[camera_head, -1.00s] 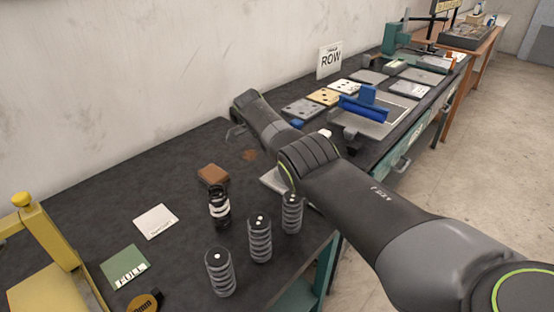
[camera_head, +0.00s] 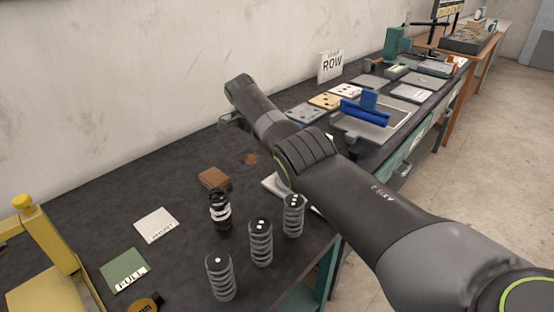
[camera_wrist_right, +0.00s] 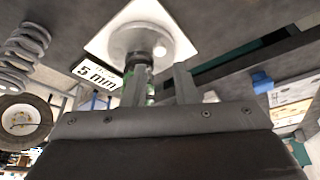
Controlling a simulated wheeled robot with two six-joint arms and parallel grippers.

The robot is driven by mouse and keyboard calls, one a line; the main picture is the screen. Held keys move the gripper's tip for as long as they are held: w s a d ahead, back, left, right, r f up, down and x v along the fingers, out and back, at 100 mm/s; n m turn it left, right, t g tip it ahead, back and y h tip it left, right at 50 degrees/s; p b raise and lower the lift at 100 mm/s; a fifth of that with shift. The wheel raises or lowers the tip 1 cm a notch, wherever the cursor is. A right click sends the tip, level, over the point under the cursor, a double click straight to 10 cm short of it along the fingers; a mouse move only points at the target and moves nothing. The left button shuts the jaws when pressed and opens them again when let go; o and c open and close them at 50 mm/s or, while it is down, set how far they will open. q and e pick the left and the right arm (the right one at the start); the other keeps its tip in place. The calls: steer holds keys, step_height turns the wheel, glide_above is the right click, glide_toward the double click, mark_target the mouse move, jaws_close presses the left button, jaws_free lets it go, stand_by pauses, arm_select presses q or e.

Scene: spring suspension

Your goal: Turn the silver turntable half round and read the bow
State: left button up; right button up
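In the right wrist view, a silver round turntable (camera_wrist_right: 138,42) stands on a pale square plate (camera_wrist_right: 172,20). My right gripper (camera_wrist_right: 160,72) shows two spread fingers just below the disc, with no object clearly between them. A small dark and green part (camera_wrist_right: 138,60) is beside the left finger; I cannot tell whether they touch. A "5 mm" sign (camera_wrist_right: 96,73) is left of the plate. My left gripper is not in view.
Coil springs (camera_head: 221,277) stand upright at the bench front, near a black-and-white spring unit (camera_head: 220,212). A brown block (camera_head: 214,178), a white card (camera_head: 156,225) and a green "FULL" card (camera_head: 125,270) lie left. A yellow frame (camera_head: 48,240) is at left.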

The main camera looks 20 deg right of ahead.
steer(key=v, duration=0.6)
steer(key=shift+r, duration=0.25)
steer(key=shift+a+f, duration=0.1)
steer(key=shift+a, duration=0.05)
